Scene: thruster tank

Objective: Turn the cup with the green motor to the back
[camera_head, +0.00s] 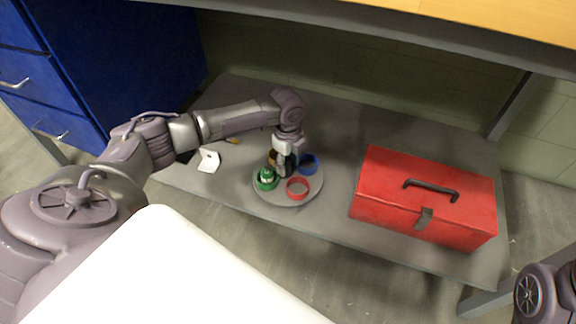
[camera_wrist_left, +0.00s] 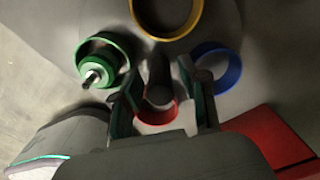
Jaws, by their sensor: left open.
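A round grey turntable (camera_head: 268,194) lies on the low grey shelf and carries coloured ring-like cups. The green cup (camera_head: 265,183) is at its front left and has a motor in it; in the left wrist view the green cup (camera_wrist_left: 123,47) holds the silver-tipped motor (camera_wrist_left: 92,76). The red cup (camera_head: 297,187) is at the front, the blue cup (camera_head: 310,164) at the back right, and the yellow cup (camera_head: 272,158) at the back left, partly hidden. My left gripper (camera_head: 287,170) points down over the middle, open, its fingers either side of a dark central post (camera_wrist_left: 159,75). Contact is unclear.
A red toolbox (camera_head: 420,200) stands on the shelf (camera_head: 330,228) to the right. A white card-like item (camera_head: 208,160) lies left of the turntable. Blue drawers (camera_head: 110,60) stand at the left, and a wooden tabletop (camera_head: 480,25) overhangs the back.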

